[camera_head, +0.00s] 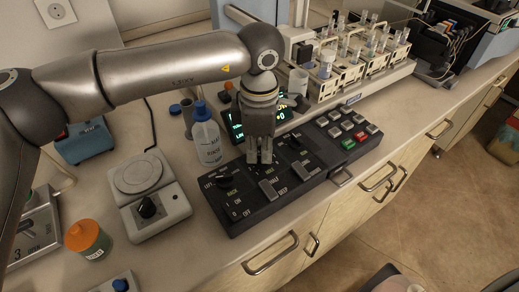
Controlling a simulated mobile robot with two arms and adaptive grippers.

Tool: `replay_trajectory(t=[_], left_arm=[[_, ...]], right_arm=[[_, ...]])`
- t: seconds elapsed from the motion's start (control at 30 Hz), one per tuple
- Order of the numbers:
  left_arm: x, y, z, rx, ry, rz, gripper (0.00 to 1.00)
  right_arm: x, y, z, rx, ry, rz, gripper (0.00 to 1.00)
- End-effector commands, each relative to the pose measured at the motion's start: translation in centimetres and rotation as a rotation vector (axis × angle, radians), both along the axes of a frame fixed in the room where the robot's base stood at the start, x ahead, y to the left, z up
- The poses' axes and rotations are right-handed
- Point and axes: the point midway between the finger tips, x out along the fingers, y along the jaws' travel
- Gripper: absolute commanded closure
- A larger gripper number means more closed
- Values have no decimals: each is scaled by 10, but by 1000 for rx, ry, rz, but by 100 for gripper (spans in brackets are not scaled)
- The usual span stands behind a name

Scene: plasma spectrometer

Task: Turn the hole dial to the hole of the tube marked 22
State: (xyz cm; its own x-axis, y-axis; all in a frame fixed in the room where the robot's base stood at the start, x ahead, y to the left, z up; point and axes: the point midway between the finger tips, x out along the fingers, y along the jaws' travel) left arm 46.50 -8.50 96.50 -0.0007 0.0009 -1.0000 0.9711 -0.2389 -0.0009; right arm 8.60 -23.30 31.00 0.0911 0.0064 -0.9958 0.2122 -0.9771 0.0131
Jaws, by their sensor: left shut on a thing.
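A long dark control panel (240,218) lies along the counter's front edge, with several black dials and levers and small white labels. My left gripper (262,160) reaches down to the panel's back-middle part, fingers shut on a dial that they mostly hide. I cannot read that dial's setting. White racks (350,75) behind the panel hold several upright tubes (383,42); their marks are too small to read. A dark screen with green text (283,113) stands behind the gripper, partly covered by it. My right gripper is not in view.
A clear bottle with a blue cap (207,140) stands close left of my gripper. A hotplate (150,205) and an orange-capped jar (88,240) are further left. Green, red and white keys (348,144) fill the panel's right end. Drawer handles (271,257) line the front.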

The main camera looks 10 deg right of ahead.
Motion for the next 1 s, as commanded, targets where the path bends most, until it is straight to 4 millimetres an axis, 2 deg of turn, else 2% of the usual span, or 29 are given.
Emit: replay_trajectory(t=[0.2, 0.23, 0.37, 0.77, 0.87, 1.0], left_arm=[[1, 0, 1, -3, -2, 2, 100], [1, 0, 1, -3, -2, 2, 89], [1, 0, 1, -2, -3, 2, 72], [1, 0, 6, -1, -2, 2, 71], [1, 0, 19, -3, -2, 3, 71], [1, -1, 48, -3, -4, 3, 71]], right_arm=[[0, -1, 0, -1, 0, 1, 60], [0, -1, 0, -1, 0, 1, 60], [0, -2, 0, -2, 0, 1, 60], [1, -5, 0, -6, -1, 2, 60], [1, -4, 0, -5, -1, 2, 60], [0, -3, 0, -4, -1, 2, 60]])
